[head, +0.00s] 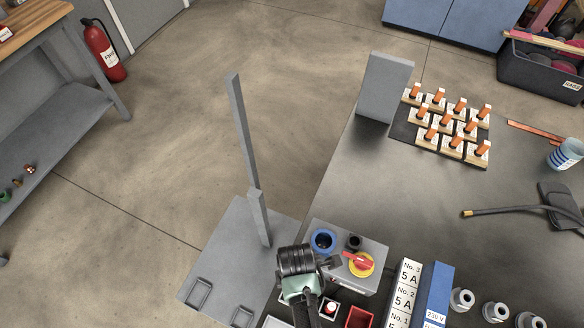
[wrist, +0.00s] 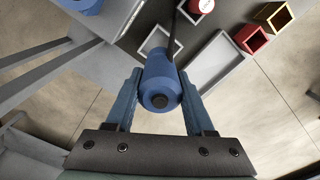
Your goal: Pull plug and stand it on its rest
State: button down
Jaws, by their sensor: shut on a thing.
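My gripper (wrist: 160,98) is shut on a blue plug (wrist: 160,70), with one finger on each side of its round body. A dark cord (wrist: 175,28) runs from the plug toward the top of the wrist view. In the head view my wrist and gripper (head: 328,263) are beside the grey switch box, and the plug cannot be made out there. A blue ring-shaped socket (head: 323,239) on the box looks open and empty. Below the plug in the wrist view is a square pale-rimmed tray (wrist: 157,42); I cannot tell whether it is the rest.
The grey box carries a red-and-yellow rotary switch (head: 360,264) and a black fitting (head: 354,242). A red bin (head: 360,317) and white label blocks (head: 403,290) stand close by. A tall grey post (head: 243,150) rises at the left. The dark tabletop (head: 400,205) behind has free room.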

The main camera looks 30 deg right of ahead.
jog(key=shift+r, duration=0.1)
jog(key=shift+f+b, duration=1.95)
jog(key=shift+f, duration=1.05)
jog(key=shift+f, duration=0.1)
jog(key=shift+f+b, duration=1.05)
jog(key=shift+f, duration=0.75)
jog(key=shift+c, duration=0.9)
grip_release()
notch_tip(320, 180, up, 13)
jog(key=shift+p, duration=0.65)
